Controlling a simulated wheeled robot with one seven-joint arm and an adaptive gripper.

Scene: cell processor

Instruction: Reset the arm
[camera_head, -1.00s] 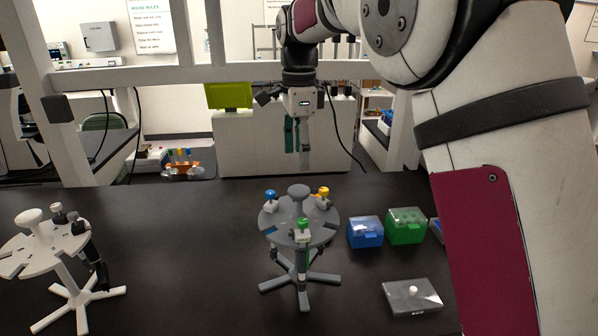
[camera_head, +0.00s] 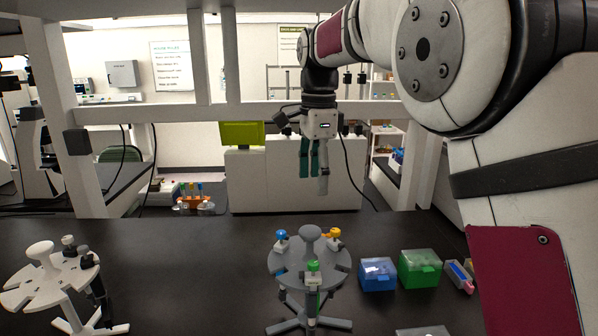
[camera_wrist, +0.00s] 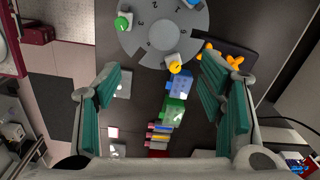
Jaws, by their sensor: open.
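My gripper (camera_head: 314,160) hangs from the arm, pointing down, above and behind the grey round pipette stand (camera_head: 286,262) in the head view. Its teal-padded fingers are apart with nothing between them. In the wrist view the gripper (camera_wrist: 165,100) shows its two fingers wide apart at left and right. The grey stand (camera_wrist: 150,45) is at the top there, with pipettes topped green, yellow and blue. My gripper is clear of the stand and the table.
A white pipette stand (camera_head: 38,285) is at the left. A blue box (camera_head: 377,274) and a green box (camera_head: 420,268) stand right of the grey stand. A white frame bar (camera_head: 180,113) runs behind my gripper. The dark table (camera_head: 190,265) is clear between the stands.

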